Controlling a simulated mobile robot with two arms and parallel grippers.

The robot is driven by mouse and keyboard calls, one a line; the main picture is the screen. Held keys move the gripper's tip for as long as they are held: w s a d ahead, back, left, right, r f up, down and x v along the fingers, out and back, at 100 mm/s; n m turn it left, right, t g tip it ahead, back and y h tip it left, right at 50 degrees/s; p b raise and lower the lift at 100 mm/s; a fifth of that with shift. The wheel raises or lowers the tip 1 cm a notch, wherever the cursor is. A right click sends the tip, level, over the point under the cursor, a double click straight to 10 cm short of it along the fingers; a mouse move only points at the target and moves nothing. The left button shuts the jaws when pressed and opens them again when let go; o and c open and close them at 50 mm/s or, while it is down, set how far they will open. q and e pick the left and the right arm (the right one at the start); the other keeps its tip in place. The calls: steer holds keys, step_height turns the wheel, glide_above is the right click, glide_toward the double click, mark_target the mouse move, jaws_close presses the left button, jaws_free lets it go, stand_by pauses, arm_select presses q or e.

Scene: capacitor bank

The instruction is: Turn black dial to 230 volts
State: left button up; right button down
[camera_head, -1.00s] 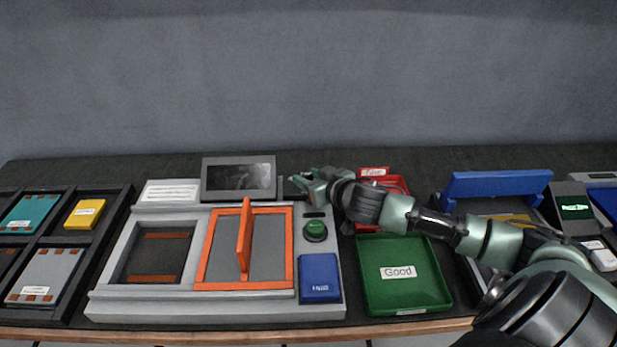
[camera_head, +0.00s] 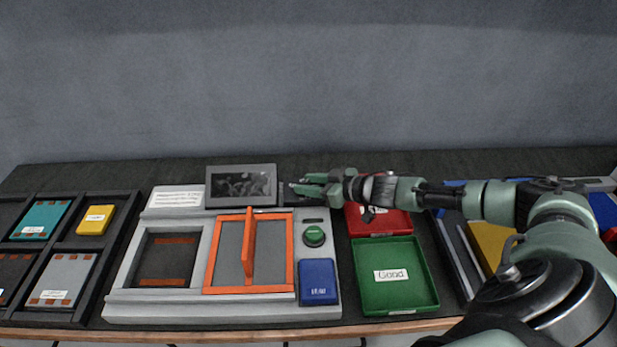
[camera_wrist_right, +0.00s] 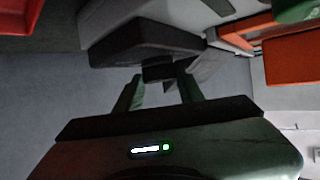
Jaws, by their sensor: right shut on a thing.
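The black dial (camera_head: 282,194) sits at the right side of the dark display box (camera_head: 241,186) on the grey test station and is partly hidden by my fingers. My right gripper (camera_head: 294,188) reaches in from the right with its fingertips at the dial. In the right wrist view, its two green fingers (camera_wrist_right: 161,84) stand on either side of the dark dial (camera_wrist_right: 158,69), shut on it. The voltage marking and dial setting cannot be read. My left gripper is not in view.
The station has an orange-framed lid (camera_head: 249,285), a green button (camera_head: 314,236) and a blue block (camera_head: 318,282). A red tray (camera_head: 392,222) lies under my right arm, with a green tray (camera_head: 420,300) in front of it. Parts trays (camera_head: 128,205) stand at the left.

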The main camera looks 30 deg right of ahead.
steer(key=shift+w+d+r+n+g+y+p, duration=0.1)
steer(key=shift+r+n+g+y+p, duration=0.1)
steer(key=shift+n+y+p, duration=0.25)
steer(key=shift+w+d+r+n+g+y+p, duration=0.1)
steer(key=shift+n+g+y+p, duration=0.1)
steer(key=shift+n+y+p, duration=0.2)
steer(key=shift+f+n+g+y, duration=0.15)
steer(key=shift+n+g+y, duration=0.15)
steer(key=shift+n+y, duration=0.2)
steer(key=shift+d+n+y, duration=0.1)
steer(key=shift+n+y, duration=0.15)
steer(key=shift+y, duration=0.1)
steer(key=shift+w+d+f+n+g+y+b, duration=0.1)
steer(key=shift+f+n+g+y+b, duration=0.05)
steer(key=shift+n+g+y+b, duration=0.35)
steer(key=shift+f+n+g+y+b, duration=0.15)
steer(key=shift+n+g+y+b, duration=0.25)
steer(key=shift+n+g+b, duration=0.15)
steer(key=shift+n+g+y+b, duration=0.3)
steer(key=shift+n+g+b, duration=0.2)
steer(key=shift+b, duration=0.3)
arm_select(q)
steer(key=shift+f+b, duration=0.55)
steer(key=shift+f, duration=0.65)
arm_select(e)
steer(key=shift+r+n+g+y, duration=0.15)
steer(key=shift+n+g+y, duration=0.25)
steer(key=shift+n+g, duration=0.05)
steer(key=c, duration=0.9)
jaws_free()
